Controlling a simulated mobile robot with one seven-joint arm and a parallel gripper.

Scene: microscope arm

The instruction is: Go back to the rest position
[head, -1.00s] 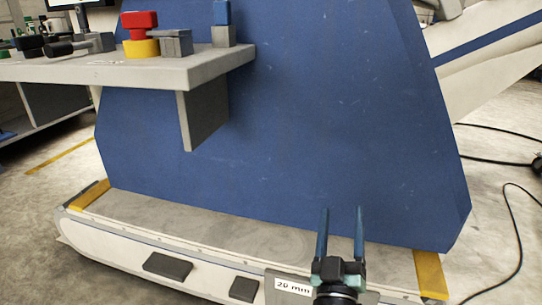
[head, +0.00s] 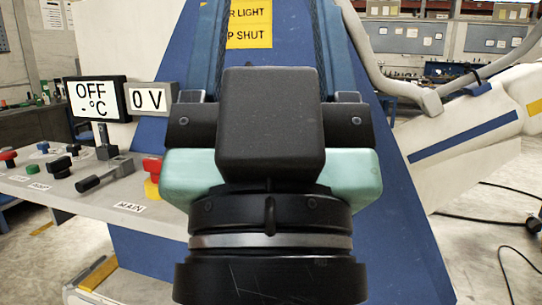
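My gripper (head: 266,28) fills the middle of the head view, close to the camera and pointing up and away. Its two blue fingers stand wide apart, with the blue housing and a yellow sign (head: 249,25) showing between them. The fingers run to the top edge, so their tips may be cut off. I see nothing held between them. The black and mint-green gripper body hides much of the blue housing (head: 375,170) behind it.
A control shelf (head: 50,190) at the left carries a red-and-yellow button (head: 153,178), levers and knobs. Displays reading "OFF - °C" (head: 97,99) and "0 V" (head: 147,99) stand behind it. A grey hose (head: 365,45) curves at the upper right. Black cables (head: 490,218) lie on the floor at right.

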